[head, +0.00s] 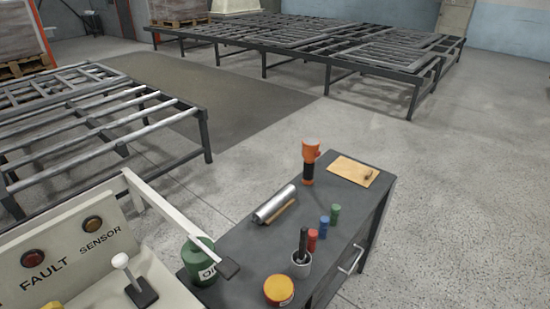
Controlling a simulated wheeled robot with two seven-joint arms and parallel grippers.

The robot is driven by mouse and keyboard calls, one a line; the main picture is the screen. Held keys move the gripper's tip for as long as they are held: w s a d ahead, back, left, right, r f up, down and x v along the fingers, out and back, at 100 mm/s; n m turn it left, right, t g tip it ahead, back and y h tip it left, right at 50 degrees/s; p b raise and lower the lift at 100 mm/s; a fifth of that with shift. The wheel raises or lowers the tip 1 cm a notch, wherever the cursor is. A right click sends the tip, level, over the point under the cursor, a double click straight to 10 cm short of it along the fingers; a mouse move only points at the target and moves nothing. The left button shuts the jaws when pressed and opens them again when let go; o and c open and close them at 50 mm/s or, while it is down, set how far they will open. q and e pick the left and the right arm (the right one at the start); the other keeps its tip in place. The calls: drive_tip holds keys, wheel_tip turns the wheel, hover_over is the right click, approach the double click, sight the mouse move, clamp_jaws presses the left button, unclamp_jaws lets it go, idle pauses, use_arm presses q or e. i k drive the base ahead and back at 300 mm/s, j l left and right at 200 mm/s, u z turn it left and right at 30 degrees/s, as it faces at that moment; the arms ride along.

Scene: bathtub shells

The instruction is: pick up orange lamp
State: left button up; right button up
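The orange lamp (309,160) is a flashlight with an orange head and a black handle. It stands upright, head up, near the far end of a dark grey workbench (234,247). Nothing covers it. Neither of my grippers shows in the head view, so where they are relative to the lamp is hidden.
On the bench are a silver cylinder (274,204), a clipboard-like tan board (353,171), small red (312,240), blue (324,227) and green (335,213) cylinders, a cup (301,264), an orange-lidded tin (279,290) and a green can (200,262). A control panel (70,250) stands left.

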sight(311, 146)
drive_tip(key=i+l+u, duration=0.15)
drive_tip(key=u, duration=0.25)
drive_tip(key=i+l+u, duration=0.1)
drive_tip(key=l+u, duration=0.7)
drive_tip(key=i+j, duration=0.05)
